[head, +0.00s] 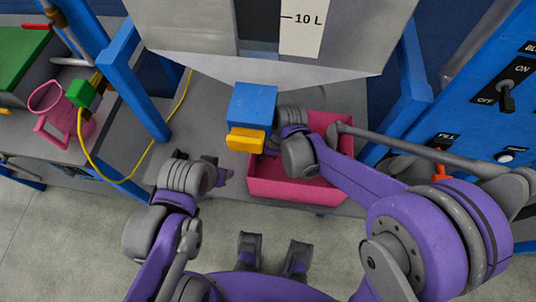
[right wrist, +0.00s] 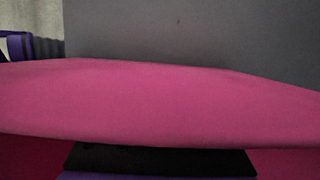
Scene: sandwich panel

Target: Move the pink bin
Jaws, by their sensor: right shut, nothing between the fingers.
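The pink bin (head: 300,190) is an open rectangular box on the grey surface below the hopper, right of the blue and yellow block. My right gripper (head: 270,148) is at the bin's left side, partly hidden by its own wrist. It is shut with nothing held. In the right wrist view the bin's pink wall (right wrist: 160,105) runs across the picture, close in front of the dark gripper (right wrist: 160,160). I cannot tell whether they touch. My left gripper (head: 224,172) is left of the bin, apart from it, with its fingers spread and empty.
A blue box with a yellow spout (head: 246,139) overhangs the bin's left back corner. Blue posts (head: 135,85) flank the hopper, and a blue control panel (head: 490,95) stands right. A pink pitcher (head: 67,118) and yellow cord (head: 120,181) are left. Grey floor lies in front.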

